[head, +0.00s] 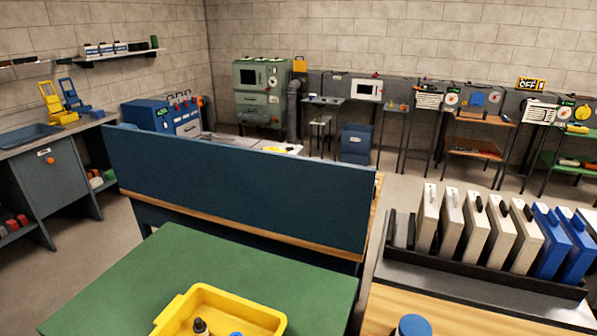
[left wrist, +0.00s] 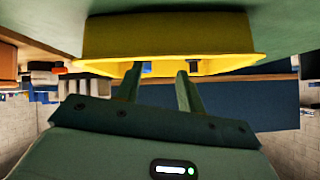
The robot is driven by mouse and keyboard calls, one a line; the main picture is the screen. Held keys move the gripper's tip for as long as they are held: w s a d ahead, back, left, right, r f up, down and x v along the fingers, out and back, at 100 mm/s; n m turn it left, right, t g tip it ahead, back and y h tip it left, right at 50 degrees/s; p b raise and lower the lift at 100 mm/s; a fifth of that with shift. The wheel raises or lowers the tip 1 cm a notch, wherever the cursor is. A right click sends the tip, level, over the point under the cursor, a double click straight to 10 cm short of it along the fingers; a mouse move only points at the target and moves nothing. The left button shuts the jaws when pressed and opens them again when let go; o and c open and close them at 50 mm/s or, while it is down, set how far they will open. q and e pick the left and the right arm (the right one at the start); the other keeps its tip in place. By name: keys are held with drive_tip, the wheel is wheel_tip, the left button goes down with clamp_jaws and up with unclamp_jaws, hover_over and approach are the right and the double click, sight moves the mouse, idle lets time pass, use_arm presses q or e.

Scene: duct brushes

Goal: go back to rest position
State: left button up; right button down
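A yellow tray (head: 262,318) lies on the green tabletop (head: 250,255) at the bottom of the head view. A dark bottle with a black top (head: 200,326) and a blue item (head: 236,333) are in it. The left wrist view, which looks upside down, shows the yellow tray (left wrist: 168,36) too. There my left gripper (left wrist: 157,80) has its two fingers apart, pointing toward the tray, with nothing seen held between them. I cannot tell whether the fingertips touch the tray rim. Neither gripper shows in the head view, and my right gripper is in no view.
A dark blue panel (head: 240,185) stands behind the green tabletop. At right, a black rack (head: 480,274) holds several white and blue upright cases. A blue round item (head: 412,325) stands on the wooden bench. Open floor (head: 80,265) shows at left.

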use_arm(q)
drive_tip(key=s+a+r+g+y, duration=0.2)
drive_tip(key=s+a+r+y, duration=0.15)
drive_tip(key=s, duration=0.35)
drive_tip(key=s+a+r+g+y, duration=0.1)
drive_tip(key=s+a+r+y, duration=0.2)
drive_tip(key=s, duration=0.4)
drive_tip(key=s+d+f+g+h, duration=0.1)
drive_tip(key=s+d+f, duration=0.1)
drive_tip(key=f, duration=0.7)
drive_tip(key=s+d+f+g, duration=0.1)
drive_tip(key=d+f, duration=0.1)
drive_tip(key=f, duration=0.7)
drive_tip(key=s+d+f+g+h, duration=0.1)
drive_tip(key=s+d+f, duration=0.1)
drive_tip(key=f, duration=0.8)
drive_tip(key=s+f+n+g, duration=0.1)
drive_tip(key=s+f, duration=0.5)
drive_tip(key=s, duration=0.2)
drive_tip(key=s+f+n+g+h, duration=0.1)
drive_tip(key=s+f, duration=0.6)
drive_tip(key=s, duration=0.2)
drive_tip(key=shift+s+n+g, duration=0.2)
drive_tip(key=shift+n+g, duration=0.1)
drive_tip(key=shift+g, duration=0.1)
drive_tip(key=shift+a+h, duration=0.1)
drive_tip(key=shift+h, duration=0.15)
